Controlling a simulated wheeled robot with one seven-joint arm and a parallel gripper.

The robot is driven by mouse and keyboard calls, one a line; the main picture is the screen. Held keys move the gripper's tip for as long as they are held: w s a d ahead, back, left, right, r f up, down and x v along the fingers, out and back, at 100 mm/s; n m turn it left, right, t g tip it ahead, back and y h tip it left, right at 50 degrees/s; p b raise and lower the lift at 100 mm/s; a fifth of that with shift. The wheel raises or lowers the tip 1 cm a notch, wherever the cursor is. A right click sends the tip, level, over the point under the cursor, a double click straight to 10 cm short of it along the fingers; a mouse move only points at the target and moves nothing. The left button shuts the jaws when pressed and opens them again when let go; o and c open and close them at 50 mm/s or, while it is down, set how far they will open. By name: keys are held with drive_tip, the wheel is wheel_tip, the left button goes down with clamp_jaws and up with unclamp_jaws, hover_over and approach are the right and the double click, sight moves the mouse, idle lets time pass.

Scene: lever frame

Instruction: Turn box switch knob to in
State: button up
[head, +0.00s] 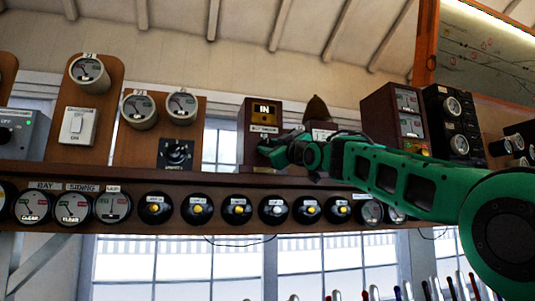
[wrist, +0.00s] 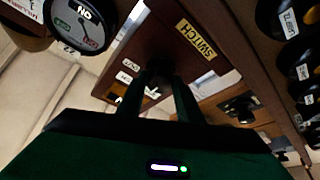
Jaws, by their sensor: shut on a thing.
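The box switch (head: 263,107) is a tall dark wooden box on the shelf in the head view. Its upper yellow window reads "IN", with a white label below it. My green arm reaches in from the right, and my gripper (head: 268,150) is at the lower front of the box. In the wrist view the box face (wrist: 150,35) fills the middle, with a "SWITCH" plate and small white labels. My gripper's two fingers (wrist: 168,85) are against this face, shut on the knob. The knob itself is mostly hidden by the fingers.
A row of round black instruments (head: 237,209) runs along the shelf front below. A dark wooden box with dials (head: 393,115) stands right of the switch, behind my arm. Round gauges on a wooden board (head: 138,109) stand to the left. Lever tops (head: 405,291) show at the bottom right.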

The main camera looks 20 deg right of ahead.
drive_tip(key=shift+f, duration=0.1)
drive_tip(key=o, duration=1)
drive_tip(key=shift+a, duration=0.1)
drive_tip(key=shift+o, duration=0.2)
drive_tip(key=shift+s, duration=0.15)
drive_tip(key=v, duration=1)
drive_tip(key=shift+s+f, duration=0.1)
drive_tip(key=shift+s, duration=0.05)
drive_tip(key=shift+f, duration=0.1)
